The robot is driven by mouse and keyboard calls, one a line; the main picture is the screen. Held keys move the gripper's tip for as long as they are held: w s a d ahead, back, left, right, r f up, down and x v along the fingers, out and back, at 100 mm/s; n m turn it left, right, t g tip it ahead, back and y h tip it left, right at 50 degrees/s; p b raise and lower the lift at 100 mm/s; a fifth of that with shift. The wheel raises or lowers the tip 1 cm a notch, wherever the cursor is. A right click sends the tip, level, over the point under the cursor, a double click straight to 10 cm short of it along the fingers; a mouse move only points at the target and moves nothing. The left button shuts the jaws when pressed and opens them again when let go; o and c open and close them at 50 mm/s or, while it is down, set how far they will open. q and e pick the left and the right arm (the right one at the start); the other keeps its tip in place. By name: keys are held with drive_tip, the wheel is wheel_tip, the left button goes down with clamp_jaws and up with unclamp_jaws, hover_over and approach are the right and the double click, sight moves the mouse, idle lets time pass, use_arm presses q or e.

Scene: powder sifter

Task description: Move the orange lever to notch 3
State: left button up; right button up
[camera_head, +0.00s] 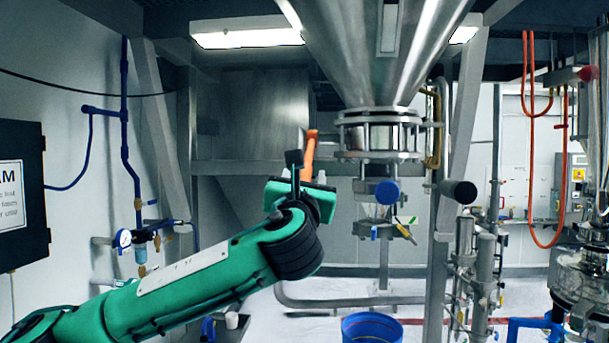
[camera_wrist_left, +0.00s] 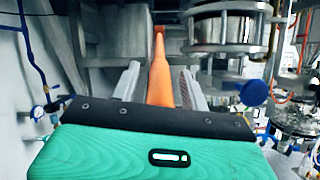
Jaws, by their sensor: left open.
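My left gripper (camera_head: 304,172) is at the lever, and the wrist hides the lever's lower part. In the left wrist view the lever (camera_wrist_left: 160,75) rises between the two fingers of my left gripper (camera_wrist_left: 157,80). The fingers are apart, with a gap visible on both sides of the lever. No notch marks can be made out. My right gripper does not show.
A steel hopper cone (camera_head: 375,55) with a clamped flange (camera_head: 378,135) hangs right of the lever. A blue round knob (camera_head: 387,192) sits below it. A blue bucket (camera_head: 371,328) stands on the floor. A dark panel (camera_head: 22,190) is at the left wall.

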use_arm(q)
drive_tip(key=shift+c, duration=0.3)
clamp_jaws()
drive_tip(key=shift+f+b, duration=0.35)
drive_tip(key=shift+b, duration=0.15)
drive_tip(key=w+f+t+b, duration=0.1)
drive_tip(key=b, duration=0.2)
drive_tip(key=f+t+b, duration=0.1)
drive_tip(key=f+b, duration=0.1)
drive_tip(key=b, duration=0.1)
drive_tip(key=w+f+b, duration=0.1)
drive_tip(key=b, duration=0.2)
drive_tip(key=shift+w+f+t, duration=0.3)
drive_tip(key=shift+t, duration=0.1)
drive_tip(key=shift+o, duration=0.3)
unclamp_jaws()
